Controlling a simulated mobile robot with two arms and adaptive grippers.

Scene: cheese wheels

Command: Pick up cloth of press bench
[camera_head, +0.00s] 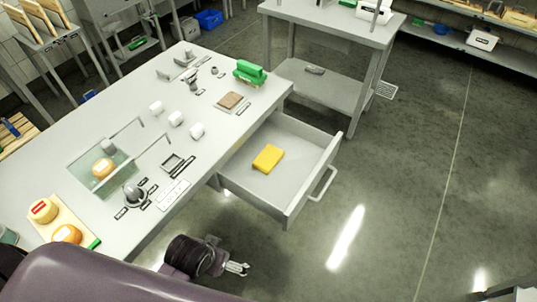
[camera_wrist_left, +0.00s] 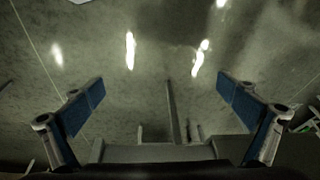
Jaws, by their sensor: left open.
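A yellow folded piece (camera_head: 268,158), which looks like a cloth, lies flat in an open drawer (camera_head: 298,203) of the press bench (camera_head: 58,150). The drawer sticks out from the bench's right side. My left gripper (camera_head: 238,268) is over the floor in front of the drawer, apart from it and from the cloth. In the left wrist view its blue-padded fingers (camera_wrist_left: 160,100) are wide apart with nothing between them. The cloth cannot be made out in that view. My right gripper is not in view.
A second table (camera_head: 335,22) with a lower shelf stands behind the drawer.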

